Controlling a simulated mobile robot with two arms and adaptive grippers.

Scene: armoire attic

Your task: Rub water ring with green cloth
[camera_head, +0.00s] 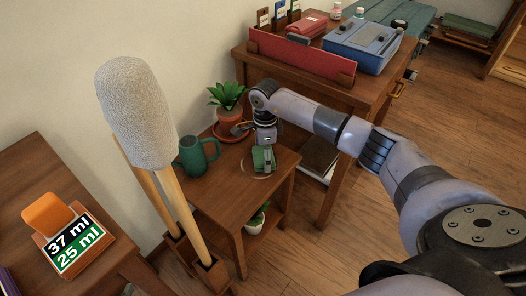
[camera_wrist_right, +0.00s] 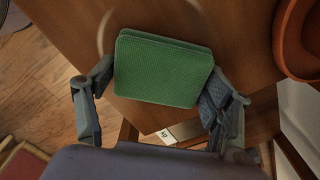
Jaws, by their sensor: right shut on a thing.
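The green cloth (camera_head: 264,160) is a folded pad; in the right wrist view it shows as a flat ribbed square (camera_wrist_right: 163,68). My right gripper (camera_head: 263,147) reaches down over the small wooden side table (camera_head: 228,207) and is shut on the cloth, one finger at each side of it. The pale water ring (camera_head: 246,171) is on the tabletop and its arc shows around the cloth. Part of the ring (camera_wrist_right: 104,32) also shows at the cloth's upper left in the right wrist view. Whether the cloth touches the wood I cannot tell. My left gripper is out of view.
A green mug (camera_head: 194,157) and a potted plant (camera_head: 228,118) on a terracotta saucer (camera_wrist_right: 312,40) stand close to the cloth. A padded mallet-like thing (camera_head: 137,110) rises in front at left. A desk (camera_head: 330,85) with a blue case (camera_head: 362,46) stands behind.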

